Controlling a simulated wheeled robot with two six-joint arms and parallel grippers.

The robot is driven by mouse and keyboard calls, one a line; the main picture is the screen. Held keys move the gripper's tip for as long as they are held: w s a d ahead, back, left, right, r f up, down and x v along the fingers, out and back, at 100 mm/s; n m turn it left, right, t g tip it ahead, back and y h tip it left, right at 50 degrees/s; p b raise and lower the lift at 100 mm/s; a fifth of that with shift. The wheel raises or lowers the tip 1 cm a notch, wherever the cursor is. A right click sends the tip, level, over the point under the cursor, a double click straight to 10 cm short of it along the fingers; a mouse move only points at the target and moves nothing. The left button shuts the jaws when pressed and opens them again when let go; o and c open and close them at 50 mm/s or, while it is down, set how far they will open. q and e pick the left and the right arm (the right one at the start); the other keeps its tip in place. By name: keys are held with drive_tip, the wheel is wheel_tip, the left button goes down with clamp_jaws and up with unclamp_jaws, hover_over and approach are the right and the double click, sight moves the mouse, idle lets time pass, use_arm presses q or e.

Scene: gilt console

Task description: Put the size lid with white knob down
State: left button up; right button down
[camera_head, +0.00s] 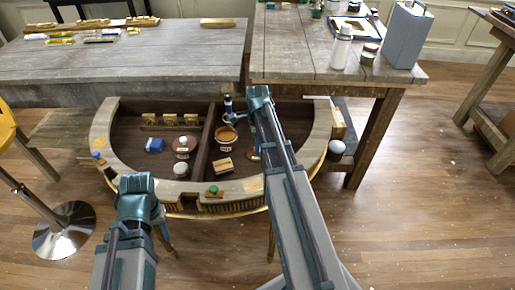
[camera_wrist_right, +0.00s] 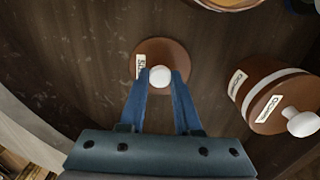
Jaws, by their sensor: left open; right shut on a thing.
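The size lid (camera_wrist_right: 147,55) is a round brown disc with a white label and a white knob (camera_wrist_right: 160,77), seen in the right wrist view. My right gripper (camera_wrist_right: 161,84) is shut on that knob, with one blue finger on each side. The lid is over the dark wooden floor of the console; I cannot tell whether it touches it. In the head view my right arm hides part of this area. My left gripper (camera_head: 160,220) is open and empty, low in front of the console's curved rim (camera_head: 178,190).
A brown pot with a white knob (camera_wrist_right: 272,98) stands close right of the held lid in the wrist view. An open pot with orange content (camera_head: 228,136), a knobbed pot (camera_head: 184,146) and a blue block (camera_head: 154,145) stand in the console. A divider (camera_head: 204,140) splits it.

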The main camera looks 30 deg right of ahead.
drive_tip(key=shift+f, duration=0.2)
drive_tip(key=c, duration=0.6)
unclamp_jaws()
drive_tip(key=shift+r, duration=0.1)
drive_tip(key=shift+r, duration=0.15)
wheel_tip(320, 180, up, 12)
drive_tip(key=p, duration=1.2)
